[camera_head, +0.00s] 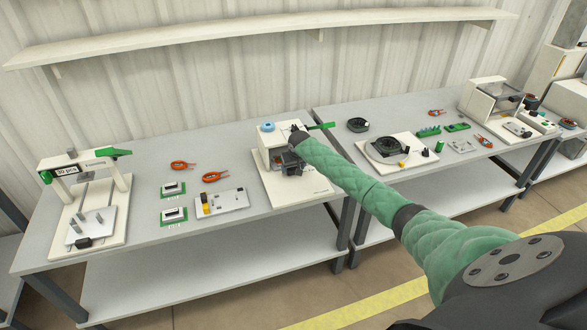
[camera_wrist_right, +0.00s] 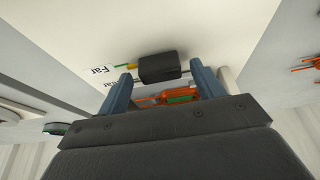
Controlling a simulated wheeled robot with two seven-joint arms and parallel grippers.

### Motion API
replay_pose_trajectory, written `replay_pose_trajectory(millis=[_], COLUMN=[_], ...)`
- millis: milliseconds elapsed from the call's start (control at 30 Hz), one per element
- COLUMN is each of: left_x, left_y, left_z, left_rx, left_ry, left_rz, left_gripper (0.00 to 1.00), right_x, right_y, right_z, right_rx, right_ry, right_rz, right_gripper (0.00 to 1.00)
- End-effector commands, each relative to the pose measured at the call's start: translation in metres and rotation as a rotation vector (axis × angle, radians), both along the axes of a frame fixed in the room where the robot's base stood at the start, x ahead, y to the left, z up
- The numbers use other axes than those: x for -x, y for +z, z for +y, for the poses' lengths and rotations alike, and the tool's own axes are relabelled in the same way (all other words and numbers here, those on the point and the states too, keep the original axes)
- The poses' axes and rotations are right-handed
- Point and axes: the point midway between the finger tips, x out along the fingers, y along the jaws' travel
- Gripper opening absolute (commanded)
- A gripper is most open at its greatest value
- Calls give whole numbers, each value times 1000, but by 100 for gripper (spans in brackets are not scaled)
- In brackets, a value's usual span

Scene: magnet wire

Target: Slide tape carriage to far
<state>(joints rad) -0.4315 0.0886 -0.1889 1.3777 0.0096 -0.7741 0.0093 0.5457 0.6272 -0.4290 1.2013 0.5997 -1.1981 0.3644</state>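My right arm, in a green sleeve, reaches to the white machine (camera_head: 264,140) on the middle bench. My right gripper (camera_head: 291,160) is beside that machine's dark parts; the arm partly hides them. In the right wrist view, the gripper (camera_wrist_right: 163,78) has its two blue-grey fingers apart. A black block (camera_wrist_right: 160,67), which looks like the carriage's grip, sits between and just beyond the fingertips, with a gap on each side. A "Far" label (camera_wrist_right: 103,72) is printed on the white base left of the block; another label is partly hidden by the left finger. My left gripper is not in view.
A white press-like station (camera_head: 92,190) stands at the left. A black round reel device (camera_head: 385,148) is on the bench to the right.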

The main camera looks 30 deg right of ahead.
Motion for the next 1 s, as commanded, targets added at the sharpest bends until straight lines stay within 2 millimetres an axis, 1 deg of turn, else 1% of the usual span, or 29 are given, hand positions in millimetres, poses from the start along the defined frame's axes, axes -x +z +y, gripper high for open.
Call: replay_pose_trajectory(millis=[267,433,467,500,800,1000], left_x=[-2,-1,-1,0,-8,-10], left_y=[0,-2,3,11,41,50], left_z=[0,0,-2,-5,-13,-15], left_rx=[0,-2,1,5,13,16], left_ry=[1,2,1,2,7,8], left_rz=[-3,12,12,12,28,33], left_gripper=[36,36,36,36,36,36], right_x=[0,4,6,8,24,28], right_y=[0,11,14,19,59,71], right_z=[0,1,2,2,6,7], right_rx=[-1,-1,-1,-1,0,0], right_ry=[0,1,1,1,0,0], right_rz=[-1,-3,-3,-3,-2,-1], right_gripper=[67,67,67,67,67,67])
